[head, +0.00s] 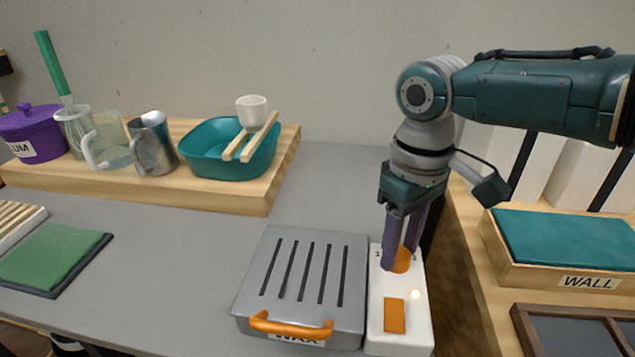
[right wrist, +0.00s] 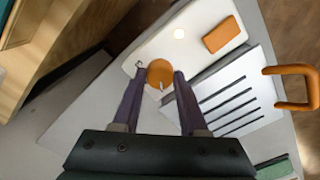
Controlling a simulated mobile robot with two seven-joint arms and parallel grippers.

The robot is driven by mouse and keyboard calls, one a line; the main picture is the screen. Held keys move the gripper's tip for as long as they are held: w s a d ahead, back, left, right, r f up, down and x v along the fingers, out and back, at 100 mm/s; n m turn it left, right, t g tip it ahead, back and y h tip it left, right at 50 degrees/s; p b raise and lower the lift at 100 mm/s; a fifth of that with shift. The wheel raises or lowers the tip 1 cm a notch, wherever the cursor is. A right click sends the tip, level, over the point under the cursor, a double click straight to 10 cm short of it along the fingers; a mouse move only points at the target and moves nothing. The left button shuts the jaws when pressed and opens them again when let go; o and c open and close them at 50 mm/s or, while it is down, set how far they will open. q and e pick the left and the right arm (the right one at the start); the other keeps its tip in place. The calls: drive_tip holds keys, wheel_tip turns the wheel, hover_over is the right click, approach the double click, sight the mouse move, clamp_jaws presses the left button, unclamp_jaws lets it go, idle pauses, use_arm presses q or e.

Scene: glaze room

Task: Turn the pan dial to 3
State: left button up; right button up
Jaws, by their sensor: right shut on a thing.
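The pan is a grey box with a slotted lid (head: 312,270), an orange front handle (head: 290,326) and a label reading WAX. Beside it on the right is a white control panel (head: 398,340) with an orange round dial (head: 402,262), an orange rectangular switch (head: 394,315) and a small lit lamp (head: 415,294). My right gripper (head: 398,262) points down with its purple fingers shut on the dial. In the right wrist view the dial (right wrist: 160,72) sits between the fingertips, with a pale pointer mark near its lower edge. The scale's numbers are mostly hidden and unreadable. My left gripper is out of view.
A wooden riser (head: 225,197) at the back left holds a teal basin (head: 205,150), a steel pitcher (head: 152,147) and a purple pot (head: 30,125). A green pad (head: 52,255) lies at left. At right, another bench holds a WALL box (head: 560,265). The grey counter between is clear.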

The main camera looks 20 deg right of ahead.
clamp_jaws()
